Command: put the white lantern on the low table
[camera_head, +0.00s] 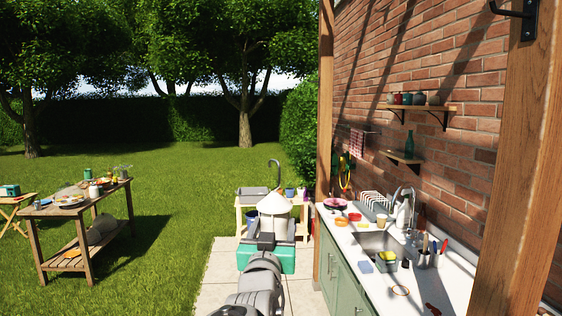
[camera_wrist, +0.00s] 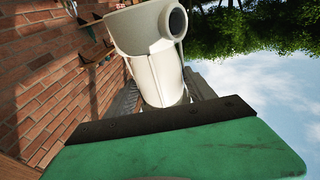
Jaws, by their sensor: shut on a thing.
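The white lantern (camera_head: 274,205) is in my gripper (camera_head: 267,240), straight ahead in the head view. It looks roughly upright there, with its cone-shaped top up, and is held in the air over the paved path. In the wrist view the lantern (camera_wrist: 155,60) stands between the two grey fingers, with a round dark opening on one side; that picture is upside down. Which table is the low table is not certain: a small slatted wooden table (camera_head: 14,203) is cut off at the far left edge, beside a larger wooden table (camera_head: 44,211).
The larger table carries plates, jars and pots, with things on its lower shelf. A pale wooden sink stand (camera_head: 241,214) is behind the lantern. The cluttered kitchen counter (camera_head: 375,281) and a wooden post (camera_head: 325,120) are close on the right. Open grass (camera_head: 165,235) lies to the left.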

